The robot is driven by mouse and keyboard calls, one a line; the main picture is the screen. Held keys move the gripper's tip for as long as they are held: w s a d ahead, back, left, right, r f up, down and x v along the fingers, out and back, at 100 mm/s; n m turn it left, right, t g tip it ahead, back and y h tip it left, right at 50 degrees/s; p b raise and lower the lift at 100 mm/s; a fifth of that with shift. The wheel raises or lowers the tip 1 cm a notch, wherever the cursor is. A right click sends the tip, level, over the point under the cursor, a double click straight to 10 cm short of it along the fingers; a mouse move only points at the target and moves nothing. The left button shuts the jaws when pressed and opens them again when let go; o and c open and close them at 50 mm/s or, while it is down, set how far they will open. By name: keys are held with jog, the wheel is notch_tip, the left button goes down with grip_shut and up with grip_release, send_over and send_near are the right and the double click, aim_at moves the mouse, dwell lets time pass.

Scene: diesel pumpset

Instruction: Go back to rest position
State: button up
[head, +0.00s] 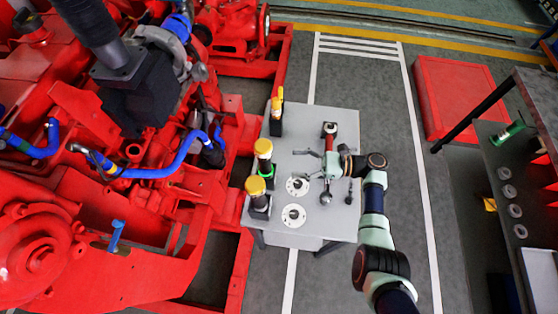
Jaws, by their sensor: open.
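My gripper (310,165) is above the small grey table (343,222) in the head view. Its two fingers are spread and point left, with nothing visible between them. My arm reaches in from the lower right. A red-and-dark tool (329,130) stands just beyond the gripper. A round-ended metal tool (325,196) is just in front of it, and I cannot tell whether they touch. A smaller dark tool (349,196) lies to its right.
Yellow-topped holders (258,190) line the table's left side, beside white discs (293,215). The red diesel pumpset (120,230) fills the left. A red platform (455,95) and a dark workbench (515,190) are at right. The marked floor between is clear.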

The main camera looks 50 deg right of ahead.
jog(key=v, duration=0.2)
jog(key=shift+s+d, duration=0.2)
jog(key=shift+s, duration=0.15)
dwell(0.4)
